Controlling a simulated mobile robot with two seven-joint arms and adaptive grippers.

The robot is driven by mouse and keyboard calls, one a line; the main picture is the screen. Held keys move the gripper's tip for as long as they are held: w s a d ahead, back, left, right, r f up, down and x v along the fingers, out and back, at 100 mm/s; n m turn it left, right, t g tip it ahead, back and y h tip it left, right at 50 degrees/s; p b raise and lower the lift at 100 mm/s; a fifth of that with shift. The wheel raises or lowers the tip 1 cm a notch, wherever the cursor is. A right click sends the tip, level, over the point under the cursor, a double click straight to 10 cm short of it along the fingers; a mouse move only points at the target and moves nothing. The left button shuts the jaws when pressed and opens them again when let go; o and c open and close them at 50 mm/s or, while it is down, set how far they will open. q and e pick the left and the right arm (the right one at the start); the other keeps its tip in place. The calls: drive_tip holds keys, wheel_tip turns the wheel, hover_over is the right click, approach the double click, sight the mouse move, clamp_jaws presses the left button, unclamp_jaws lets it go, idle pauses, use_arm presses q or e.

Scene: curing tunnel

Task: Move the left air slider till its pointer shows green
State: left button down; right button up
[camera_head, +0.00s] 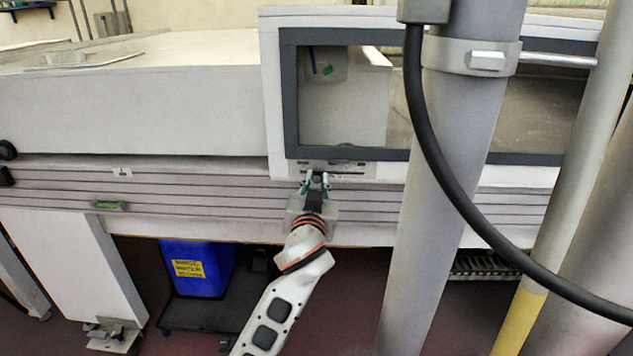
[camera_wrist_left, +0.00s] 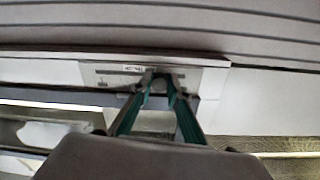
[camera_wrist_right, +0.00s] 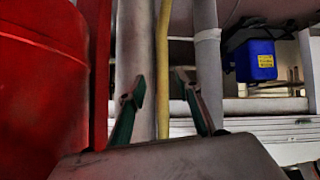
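A small pale plate (camera_head: 350,169) with dark slots and markings sits under the left end of the dark-framed window. It also shows in the left wrist view (camera_wrist_left: 205,78). The slider's small grey knob (camera_wrist_left: 158,86) stands out from this plate. My left gripper (camera_head: 316,181) is at the plate's left part, its green fingertips drawn close together on either side of the knob. The fingers partly hide the plate, and I cannot make out the pointer or its colour. My right gripper (camera_wrist_right: 160,86) is open and empty, away from the plate.
A thick grey post (camera_head: 450,150) and a hanging black cable (camera_head: 440,170) stand right of my left arm. A blue bin (camera_head: 196,268) is below the ribbed rail. In the right wrist view a red drum (camera_wrist_right: 45,75) and a yellow pipe (camera_wrist_right: 162,60) are close.

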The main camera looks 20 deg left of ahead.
use_arm(q)
drive_tip(key=shift+d, duration=0.15)
drive_tip(key=d, duration=0.2)
drive_tip(key=shift+w+d+f, duration=0.15)
drive_tip(key=shift+w+d, duration=0.35)
drive_tip(key=shift+d, duration=0.1)
drive_tip(key=c, duration=1.9)
unclamp_jaws()
